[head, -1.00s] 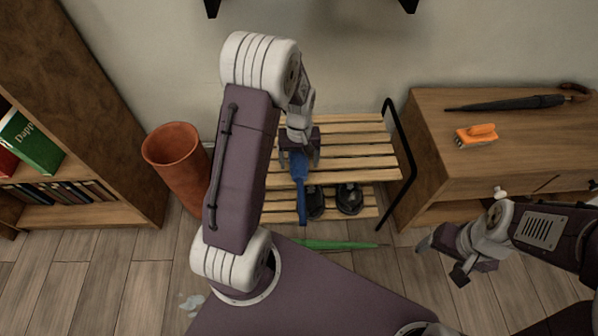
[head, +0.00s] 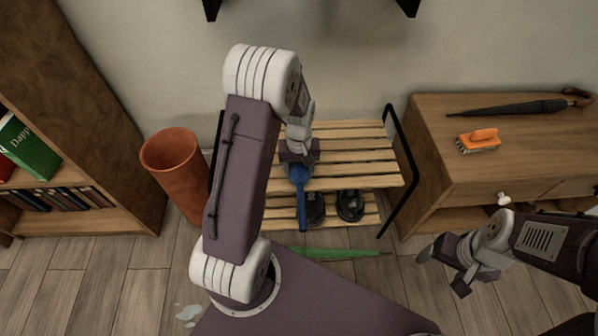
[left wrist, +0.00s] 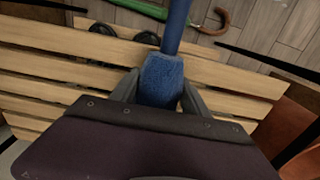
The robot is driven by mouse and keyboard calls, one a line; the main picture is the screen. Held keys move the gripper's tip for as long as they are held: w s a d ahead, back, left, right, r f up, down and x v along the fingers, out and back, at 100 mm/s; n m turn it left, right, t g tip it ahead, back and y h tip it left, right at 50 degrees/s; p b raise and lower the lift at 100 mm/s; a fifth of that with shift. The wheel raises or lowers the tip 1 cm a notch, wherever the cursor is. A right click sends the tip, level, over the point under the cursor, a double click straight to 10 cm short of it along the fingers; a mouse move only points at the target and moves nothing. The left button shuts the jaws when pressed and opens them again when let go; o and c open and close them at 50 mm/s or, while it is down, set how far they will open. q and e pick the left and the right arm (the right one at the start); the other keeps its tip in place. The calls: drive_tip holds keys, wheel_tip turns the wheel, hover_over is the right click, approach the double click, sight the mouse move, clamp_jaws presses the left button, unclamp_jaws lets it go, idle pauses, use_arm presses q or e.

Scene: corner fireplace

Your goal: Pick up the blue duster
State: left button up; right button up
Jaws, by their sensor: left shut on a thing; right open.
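The blue duster (head: 302,200) is in front of the slatted wooden rack in the head view, its long blue end pointing down toward the floor side. My left gripper (head: 298,165) is shut on the duster near its upper end. In the left wrist view the duster (left wrist: 162,80) sits between the two fingers of my left gripper (left wrist: 158,92), above the rack slats. Whether it still touches the rack is hard to tell. My right gripper (head: 442,266) is open and empty above the floor at the right.
The rack (head: 355,160) has black side frames and dark shoes (head: 350,205) on its lower shelf. A green umbrella (head: 335,253) lies on the floor. A terracotta pot (head: 178,175) stands left. A wooden cabinet (head: 430,135) at right bears an orange brush (head: 479,141) and a black umbrella (head: 520,106).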

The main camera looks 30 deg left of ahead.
sight(299, 167)
use_arm(q)
wheel_tip(299, 167, up, 4)
drive_tip(key=shift+r+p, duration=0.1)
drive_tip(key=shift+p, duration=1.15)
drive_tip(key=d+r+p, duration=0.5)
drive_tip(key=d, duration=0.6)
drive_tip(key=shift+d+r, duration=0.35)
drive_tip(key=shift+r, duration=0.05)
drive_tip(key=shift+w+a, duration=0.1)
